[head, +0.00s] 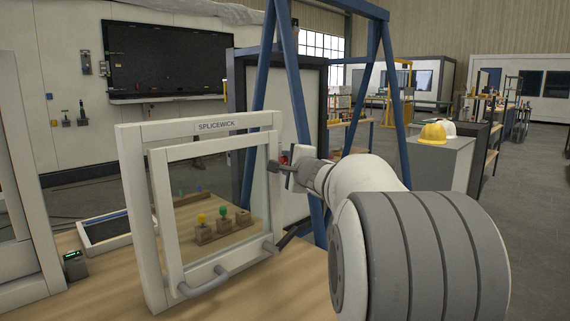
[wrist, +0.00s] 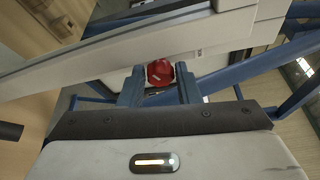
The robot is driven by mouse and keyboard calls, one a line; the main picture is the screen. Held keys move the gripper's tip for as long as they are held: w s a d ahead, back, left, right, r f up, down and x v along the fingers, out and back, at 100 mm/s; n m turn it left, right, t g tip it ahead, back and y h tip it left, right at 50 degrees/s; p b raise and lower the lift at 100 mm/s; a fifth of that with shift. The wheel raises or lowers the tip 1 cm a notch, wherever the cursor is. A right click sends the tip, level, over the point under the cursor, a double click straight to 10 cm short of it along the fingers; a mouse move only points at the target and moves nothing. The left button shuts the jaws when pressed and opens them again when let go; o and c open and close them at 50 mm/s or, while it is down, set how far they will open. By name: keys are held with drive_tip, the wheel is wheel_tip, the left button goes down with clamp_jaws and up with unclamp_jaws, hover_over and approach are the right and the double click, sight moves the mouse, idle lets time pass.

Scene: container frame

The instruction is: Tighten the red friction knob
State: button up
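The red friction knob (wrist: 160,72) is on the side of the pale window frame (head: 135,215). In the wrist view it sits between the ends of my two gripper fingers, close to both. My gripper (wrist: 160,80) has its fingers apart, one on each side of the knob; whether they touch it is too small to tell. In the head view my gripper (head: 281,170) is at the right edge of the frame, with a small bit of red (head: 284,159) showing behind it, mostly hidden. The frame's sash stands partly open and carries a grey handle (head: 212,284).
The frame stands on a wooden bench (head: 265,297). Green and yellow knobs on wooden blocks (head: 223,226) show through the glass. A shallow tray (head: 105,233) lies to the left. Blue stand legs (head: 297,95) rise close behind my gripper. A yellow helmet (head: 432,134) is at the right.

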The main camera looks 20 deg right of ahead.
drive_tip(key=c, duration=0.6)
drive_tip(key=shift+o, duration=0.2)
drive_tip(key=shift+r+m+p, duration=0.2)
drive_tip(key=shift+m+p, duration=0.1)
drive_tip(key=shift+p, duration=0.35)
drive_tip(key=shift+f+m+g+p, duration=0.2)
drive_tip(key=shift+m+g+p, duration=0.1)
drive_tip(key=shift+p, duration=0.1)
drive_tip(key=o, duration=1)
drive_tip(key=shift+s, duration=0.1)
drive_tip(key=s, duration=0.7)
drive_tip(key=shift+s+r, duration=0.35)
drive_tip(key=shift+r, duration=0.1)
